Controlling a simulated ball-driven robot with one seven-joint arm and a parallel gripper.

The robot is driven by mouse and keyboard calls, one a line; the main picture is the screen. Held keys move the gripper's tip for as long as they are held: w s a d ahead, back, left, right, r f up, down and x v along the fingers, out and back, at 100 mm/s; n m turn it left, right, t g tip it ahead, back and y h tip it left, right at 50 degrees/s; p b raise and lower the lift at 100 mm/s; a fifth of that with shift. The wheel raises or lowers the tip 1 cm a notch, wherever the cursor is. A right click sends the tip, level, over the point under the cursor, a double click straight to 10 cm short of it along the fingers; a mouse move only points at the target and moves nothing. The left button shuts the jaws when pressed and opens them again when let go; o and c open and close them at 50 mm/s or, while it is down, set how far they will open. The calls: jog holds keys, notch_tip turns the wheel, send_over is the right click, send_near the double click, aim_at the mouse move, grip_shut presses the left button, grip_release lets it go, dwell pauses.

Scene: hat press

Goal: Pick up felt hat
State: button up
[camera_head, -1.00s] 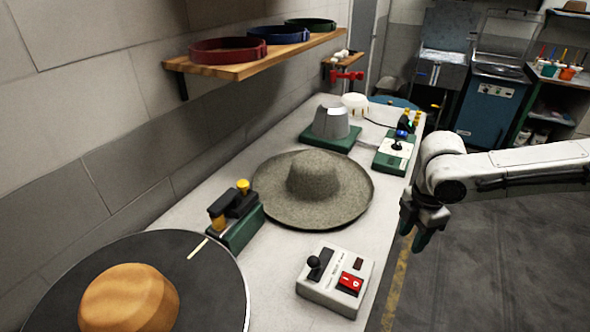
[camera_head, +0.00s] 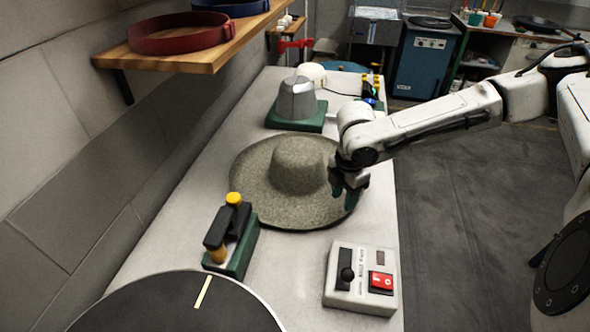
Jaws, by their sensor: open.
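The felt hat (camera_head: 272,186) is grey, speckled and wide-brimmed. It lies crown up on the long pale bench (camera_head: 291,256). My gripper (camera_head: 345,200) points down over the right edge of the brim, to the right of the crown. Its dark green fingers are open with nothing seen between them. Whether a finger touches the brim I cannot tell. The gripper and wrist hide a small part of the brim's right edge.
A grey metal hat block (camera_head: 296,99) on a green base stands behind the hat. A control box (camera_head: 361,279) with a red switch is at front right. A green device (camera_head: 231,238) with yellow knobs stands front left. A wooden shelf (camera_head: 201,52) overhangs the left.

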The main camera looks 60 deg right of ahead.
aim_at(342, 213)
jog(key=shift+s+d+f+p, duration=0.1)
jog(key=shift+f+p, duration=0.15)
jog(key=shift+f, duration=1.35)
jog(key=shift+s+d+f+p, duration=0.1)
jog(key=shift+f+p, duration=0.15)
jog(key=shift+f, duration=1.3)
grip_shut()
jog(key=shift+w, duration=0.1)
